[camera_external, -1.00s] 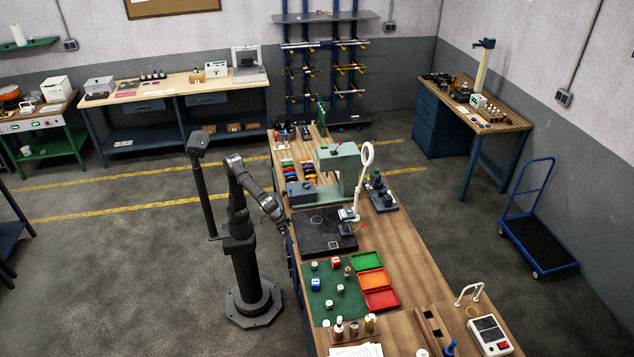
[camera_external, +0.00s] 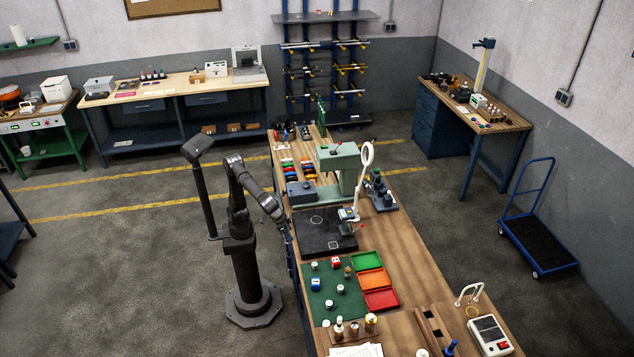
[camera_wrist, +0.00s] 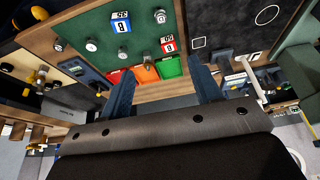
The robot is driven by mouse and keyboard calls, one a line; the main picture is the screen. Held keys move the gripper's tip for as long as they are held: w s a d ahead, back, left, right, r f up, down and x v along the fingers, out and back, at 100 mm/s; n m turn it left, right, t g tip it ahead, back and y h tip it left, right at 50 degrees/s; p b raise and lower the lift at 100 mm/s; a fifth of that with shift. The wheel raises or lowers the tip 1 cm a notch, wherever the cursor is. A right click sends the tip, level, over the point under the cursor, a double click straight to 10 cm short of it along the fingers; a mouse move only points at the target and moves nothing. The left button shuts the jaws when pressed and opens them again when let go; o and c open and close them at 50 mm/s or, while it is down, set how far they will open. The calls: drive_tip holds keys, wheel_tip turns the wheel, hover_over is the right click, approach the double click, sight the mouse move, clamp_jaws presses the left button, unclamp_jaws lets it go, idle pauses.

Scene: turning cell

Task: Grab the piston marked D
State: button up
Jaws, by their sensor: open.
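Several small silver-white round pistons stand on a green mat (camera_external: 318,304); one of them (camera_external: 340,289) is near its middle. In the wrist view the pistons on the mat include one beside the blue block (camera_wrist: 160,16) and one farther left (camera_wrist: 91,45). No letter D is readable on any of them. A blue block (camera_external: 316,284) and a red block (camera_external: 336,262) also sit on the mat; the blue one shows a B in the wrist view. My gripper (camera_external: 290,252) is beside the bench's left edge. In the wrist view its two blue fingers (camera_wrist: 163,88) are apart with no piston between them.
Green (camera_external: 367,261), orange (camera_external: 373,281) and red (camera_external: 381,300) trays lie right of the mat. A black plate (camera_external: 316,242) and a white ring lamp (camera_external: 367,156) stand behind it. Bottles (camera_external: 338,325) stand in front.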

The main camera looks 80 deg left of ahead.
drive_tip(key=w+a+f+m+g+h, duration=0.2)
drive_tip(key=w+f+m, duration=0.3)
drive_tip(key=f+m, duration=0.15)
drive_tip(key=m+h, duration=0.2)
drive_tip(key=m, duration=0.4)
approach(315, 264)
drive_tip(key=shift+g, duration=0.4)
drive_tip(key=x, duration=0.4)
drive_tip(key=shift+w+a+f, duration=0.2)
drive_tip(key=shift+w, duration=0.1)
drive_tip(key=shift+d+x, duration=0.2)
drive_tip(key=shift+x, duration=2.7)
drive_tip(key=shift+r, duration=0.1)
drive_tip(key=shift+c, duration=0.2)
drive_tip(key=c, duration=1.1)
